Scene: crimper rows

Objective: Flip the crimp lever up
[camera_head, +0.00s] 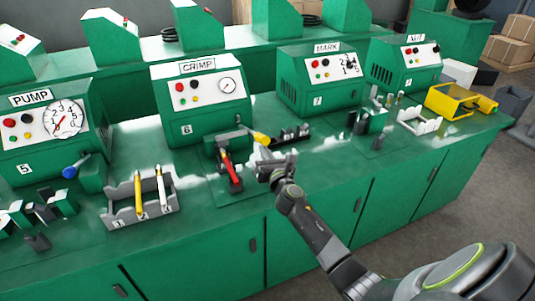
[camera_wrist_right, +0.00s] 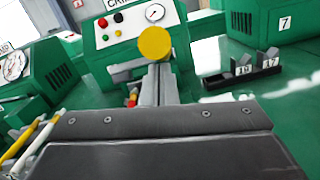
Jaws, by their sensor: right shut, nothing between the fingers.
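The green CRIMP machine (camera_head: 200,105) stands on the bench, and it also shows in the wrist view (camera_wrist_right: 135,35). Its lever ends in a yellow knob (camera_head: 261,138) and sticks out toward the bench front at right. In the wrist view the knob (camera_wrist_right: 154,43) is large, straight ahead of my right gripper. My right gripper (camera_head: 266,158) is shut and empty, just below and in front of the knob; I cannot tell whether they touch. A red and black pen-like piece (camera_head: 231,171) lies in the station left of the gripper. My left gripper is out of view.
A grey rack (camera_head: 125,212) with yellow and white pens stands left. A dark numbered rack (camera_wrist_right: 255,72) is right of the lever. The PUMP machine (camera_head: 45,130) with a blue-knobbed lever is left; the MARK machine (camera_head: 310,88) is right.

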